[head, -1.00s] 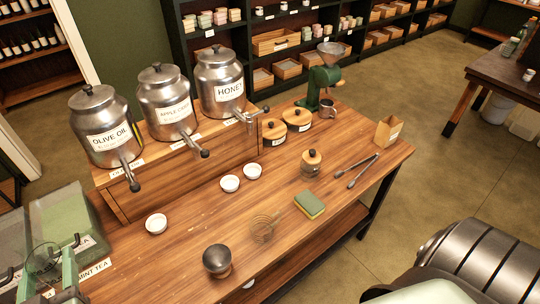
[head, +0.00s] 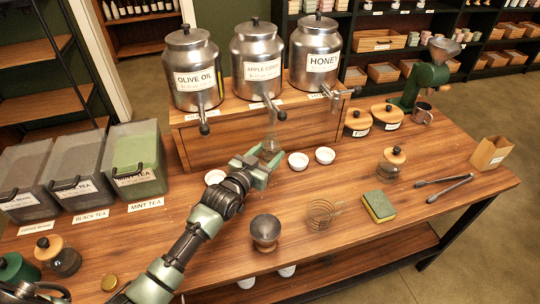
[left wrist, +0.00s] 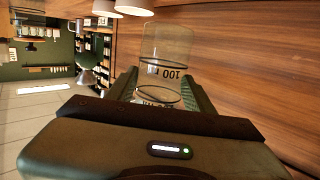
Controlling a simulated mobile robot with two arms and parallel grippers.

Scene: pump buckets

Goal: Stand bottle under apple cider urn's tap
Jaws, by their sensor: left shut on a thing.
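The steel apple cider urn (head: 257,65) stands between the olive oil and honey urns on a raised wooden stand. Its tap (head: 271,108) points forward and down past the stand's front edge. My left gripper (head: 263,165) is shut on a clear glass bottle (head: 270,147), just in front of the stand and below that tap. In the left wrist view the bottle (left wrist: 166,48) sits between both fingers, with dark print on its side. I cannot tell whether its base touches the table. My right gripper is not in view.
Small white bowls (head: 298,160) stand right of my gripper, and another (head: 215,177) left of it. The olive oil urn (head: 192,75) and honey urn (head: 315,60) flank the cider urn.

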